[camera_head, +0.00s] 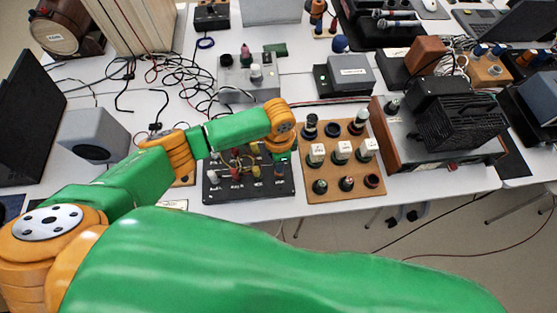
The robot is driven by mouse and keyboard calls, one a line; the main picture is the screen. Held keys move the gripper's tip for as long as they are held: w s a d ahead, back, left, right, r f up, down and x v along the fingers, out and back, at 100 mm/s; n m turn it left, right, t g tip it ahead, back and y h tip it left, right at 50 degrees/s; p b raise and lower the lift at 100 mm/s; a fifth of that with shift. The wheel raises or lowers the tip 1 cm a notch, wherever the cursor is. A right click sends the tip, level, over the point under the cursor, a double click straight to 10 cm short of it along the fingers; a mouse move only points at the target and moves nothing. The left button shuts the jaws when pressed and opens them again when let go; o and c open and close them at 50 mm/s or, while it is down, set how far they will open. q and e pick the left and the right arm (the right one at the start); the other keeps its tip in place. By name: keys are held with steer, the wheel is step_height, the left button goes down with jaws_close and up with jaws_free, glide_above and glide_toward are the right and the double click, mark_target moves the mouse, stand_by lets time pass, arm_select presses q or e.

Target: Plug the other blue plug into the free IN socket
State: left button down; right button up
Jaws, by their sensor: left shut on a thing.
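A black socket panel (213,191) lies near the table's front edge, with red, white and yellow plugs in it. My left gripper (280,158) points down over the panel's right side. It is shut on a small dark blue piece (279,168), which looks like a blue plug. The fingers and my arm hide much of it, and I cannot tell whether its tip touches a socket. The IN labels are too small to read, and my wrist covers the panel's back part. My right gripper is not in view.
A wooden board (330,187) with tubes and white blocks stands close to the panel's right. A grey box with knobs (232,91) is behind my arm. An amplifier (452,115) stands further right. Loose black cables (180,77) lie at the back left.

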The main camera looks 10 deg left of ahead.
arm_select(q)
steer(key=shift+f, duration=0.4)
steer(key=c, duration=0.7)
jaws_free()
steer(key=shift+r, duration=0.15)
step_height(320, 180, up, 5)
steer(key=p, duration=0.5)
steer(key=shift+r+p, duration=0.1)
steer(key=shift+p, duration=0.2)
steer(key=shift+r+p, duration=0.35)
steer(key=shift+r, duration=0.7)
